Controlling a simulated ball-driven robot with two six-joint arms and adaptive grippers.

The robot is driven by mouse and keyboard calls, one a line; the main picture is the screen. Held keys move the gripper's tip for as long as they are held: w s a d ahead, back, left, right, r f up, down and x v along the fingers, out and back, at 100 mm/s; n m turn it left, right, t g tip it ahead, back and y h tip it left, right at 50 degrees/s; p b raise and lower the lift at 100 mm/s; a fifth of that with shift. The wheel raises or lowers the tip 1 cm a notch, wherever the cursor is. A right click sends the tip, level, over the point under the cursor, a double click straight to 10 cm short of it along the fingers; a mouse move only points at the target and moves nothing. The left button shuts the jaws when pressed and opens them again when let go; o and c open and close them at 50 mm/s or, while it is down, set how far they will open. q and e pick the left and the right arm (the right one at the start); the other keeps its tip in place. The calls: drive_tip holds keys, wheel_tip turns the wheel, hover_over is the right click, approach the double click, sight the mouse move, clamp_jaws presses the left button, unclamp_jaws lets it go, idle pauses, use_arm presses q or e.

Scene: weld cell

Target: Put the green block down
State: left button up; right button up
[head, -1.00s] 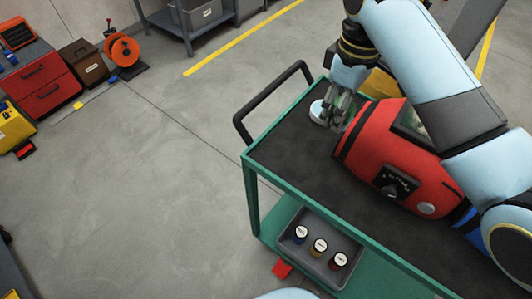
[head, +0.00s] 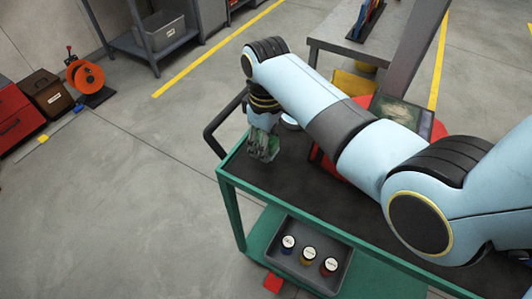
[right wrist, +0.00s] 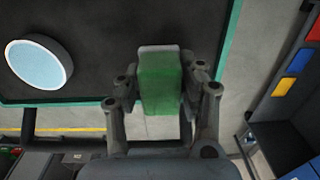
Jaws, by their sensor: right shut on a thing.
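My right gripper (head: 264,152) is over the left end of the green cart's dark top (head: 285,172), close to the cart's near left corner. In the right wrist view it (right wrist: 160,105) is shut on the green block (right wrist: 161,82), which sits between its two fingers. The block's far end shows a pale grey face. Whether the block touches the cart top or hangs above it, I cannot tell. In the head view the fingers mostly hide the block. My left gripper is not in view.
A round white-rimmed disc (right wrist: 40,63) lies on the cart top beside the gripper. A grey tray (head: 300,262) with three small jars sits on the lower shelf. A black handle (head: 213,135) rises at the cart's end.

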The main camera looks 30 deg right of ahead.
drive_tip(key=shift+f, duration=1.8)
drive_tip(key=shift+f, duration=0.1)
drive_tip(key=o, duration=1.1)
wheel_tip(320, 180, up, 12)
drive_tip(key=shift+d+r+p, duration=0.1)
drive_tip(key=shift+p, duration=0.4)
